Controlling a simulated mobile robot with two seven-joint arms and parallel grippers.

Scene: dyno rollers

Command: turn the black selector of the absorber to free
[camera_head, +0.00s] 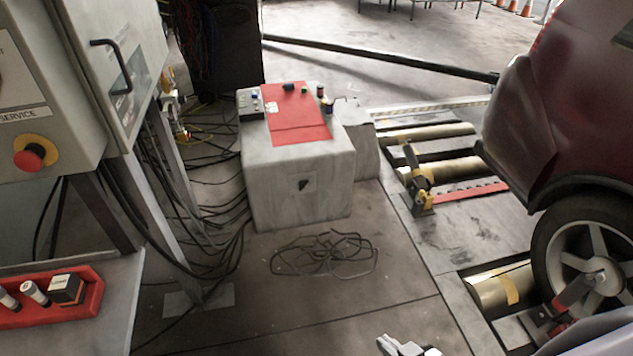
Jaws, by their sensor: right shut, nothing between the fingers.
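A grey box (270,196) with a red top panel (298,133) stands on the floor at the centre; it looks like the absorber. My right gripper (405,347) shows at the bottom edge, right of centre, partly cut off. It is shut and empty, in front of the box and well apart from it. My left gripper is out of view.
A coil of black cable (323,254) lies on the floor before the box. A grey cabinet (85,75) with a red stop button (30,158) and a red tray (88,302) are left. Floor rollers (450,169) and a dark red car (530,110) are right.

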